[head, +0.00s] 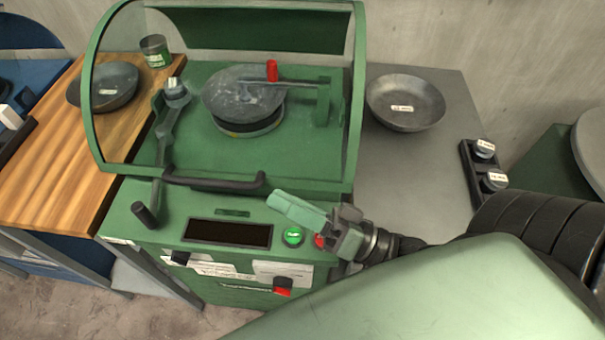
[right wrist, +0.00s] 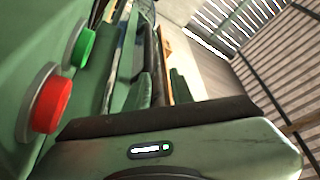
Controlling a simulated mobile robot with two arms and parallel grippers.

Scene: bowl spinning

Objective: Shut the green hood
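The green hood (head: 353,120) has a curved green frame with clear panes and sits low over the green machine. Its front lower edge, with a black handle (head: 215,184), lies along the front of the machine's top. I cannot tell whether any small gap is left under it. My right gripper (head: 283,203) is in front of the machine, just right of and below the handle, apart from it. Its light green fingers point left; their gap cannot be made out. The right wrist view shows its casing (right wrist: 170,150) close to the front panel. My left gripper is not in view.
A turntable with a grey disc (head: 235,92) is under the hood. A green button (head: 293,236) and a red button (right wrist: 51,99) are near my right gripper. Bowls rest on the wooden table (head: 50,180) at left and the grey table (head: 405,165) at right.

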